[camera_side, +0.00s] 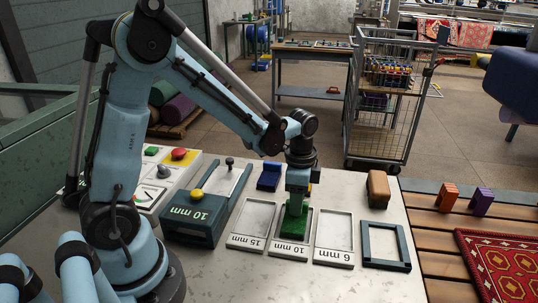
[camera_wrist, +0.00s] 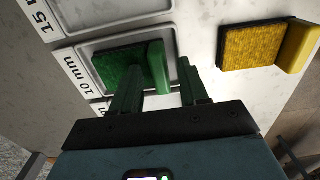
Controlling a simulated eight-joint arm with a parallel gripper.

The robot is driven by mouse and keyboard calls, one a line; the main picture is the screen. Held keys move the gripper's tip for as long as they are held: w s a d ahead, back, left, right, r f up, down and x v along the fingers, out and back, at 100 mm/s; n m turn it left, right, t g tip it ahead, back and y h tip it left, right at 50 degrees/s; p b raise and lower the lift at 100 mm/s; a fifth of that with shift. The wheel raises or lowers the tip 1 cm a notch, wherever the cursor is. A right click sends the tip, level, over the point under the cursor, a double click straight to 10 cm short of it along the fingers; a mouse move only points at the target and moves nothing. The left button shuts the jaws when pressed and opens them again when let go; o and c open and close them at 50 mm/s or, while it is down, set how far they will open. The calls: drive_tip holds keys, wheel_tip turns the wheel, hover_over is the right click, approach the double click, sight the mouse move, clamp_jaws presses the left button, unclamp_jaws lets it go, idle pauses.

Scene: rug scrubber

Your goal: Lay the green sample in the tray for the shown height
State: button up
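The green sample (camera_side: 291,222), a carpet square with an upright green grip, lies in the middle tray (camera_side: 287,251), labelled 10 mm. In the wrist view the green sample (camera_wrist: 122,68) is inside the tray's raised rim (camera_wrist: 88,51). My gripper (camera_side: 297,201) is low over this tray, at the sample's grip. In the wrist view my gripper (camera_wrist: 160,88) has its dark green fingers apart, one on each side of the grip, with gaps showing. The gauge box (camera_side: 196,217) reads 10 mm. The 15 mm tray (camera_side: 250,236) and 6 mm tray (camera_side: 333,240) are empty.
A yellow sample (camera_wrist: 250,47) lies right of the tray in the wrist view. A blue sample (camera_side: 269,178) stands behind the trays. A tan block (camera_side: 378,189) and dark square frame (camera_side: 385,247) are to the right. The front bench top is clear.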

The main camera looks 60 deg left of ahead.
wheel_tip(320, 180, up, 12)
drive_tip(key=s+d+n+t, duration=0.1)
drive_tip(key=s+n+t, duration=0.6)
drive_tip(key=s+n, duration=0.1)
drive_tip(key=shift+d+f+n, duration=0.35)
drive_tip(key=shift+n, duration=0.15)
idle(0.5)
idle(1.3)
